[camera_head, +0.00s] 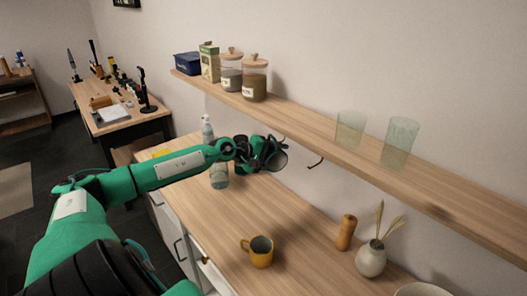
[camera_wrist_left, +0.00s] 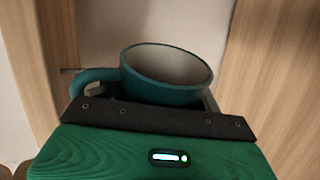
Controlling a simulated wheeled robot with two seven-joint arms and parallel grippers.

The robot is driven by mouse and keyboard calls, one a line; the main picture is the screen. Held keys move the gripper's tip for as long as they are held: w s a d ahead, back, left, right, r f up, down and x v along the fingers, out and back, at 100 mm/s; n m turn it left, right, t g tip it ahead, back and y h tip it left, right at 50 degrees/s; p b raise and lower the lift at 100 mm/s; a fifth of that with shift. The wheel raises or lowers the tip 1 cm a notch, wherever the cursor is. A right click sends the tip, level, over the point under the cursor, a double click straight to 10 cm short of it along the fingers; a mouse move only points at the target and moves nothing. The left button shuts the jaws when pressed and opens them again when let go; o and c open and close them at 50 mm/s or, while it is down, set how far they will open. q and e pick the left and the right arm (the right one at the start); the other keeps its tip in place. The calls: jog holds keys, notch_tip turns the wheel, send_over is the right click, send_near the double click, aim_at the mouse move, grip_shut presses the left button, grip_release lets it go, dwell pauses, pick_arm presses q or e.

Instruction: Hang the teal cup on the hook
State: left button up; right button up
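The teal cup (camera_wrist_left: 165,92) fills the middle of the left wrist view, its pale inside showing and its handle to the left. In the head view the cup (camera_head: 277,161) is seen partly, dark-mouthed, at the end of my left arm. My left gripper (camera_head: 266,155) appears shut on the cup and holds it above the counter, below the shelf; the fingertips are mostly hidden. A dark hook (camera_head: 316,162) hangs under the shelf to the right of the cup, apart from it. Another hook seems to show just behind the gripper. My right gripper is not in view.
The wooden shelf (camera_head: 330,133) runs above, carrying jars, boxes and two glasses (camera_head: 400,142). The counter's middle is clear.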

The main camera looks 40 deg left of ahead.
aim_at(268, 165)
pick_arm(q)
jog(key=shift+s+d+f, duration=0.15)
jog(key=shift+f, duration=0.2)
jog(key=shift+o, duration=0.8)
jog(key=shift+s+f+b, duration=0.1)
jog(key=shift+s+b, duration=0.05)
jog(key=shift+b, duration=0.65)
jog(key=shift+s+a+r, duration=0.1)
jog(key=shift+a+r, duration=0.25)
jog(key=shift+r, duration=0.05)
jog(key=shift+s+a+r, duration=0.3)
jog(key=shift+s, duration=0.3)
jog(key=shift+s+r, duration=0.25)
jog(key=shift+s, duration=0.1)
jog(key=shift+s+a+r, duration=0.25)
jog(key=shift+s, duration=0.3)
jog(key=v, duration=0.9)
jog(key=shift+s+a+b, duration=0.2)
jog(key=shift+b, duration=0.1)
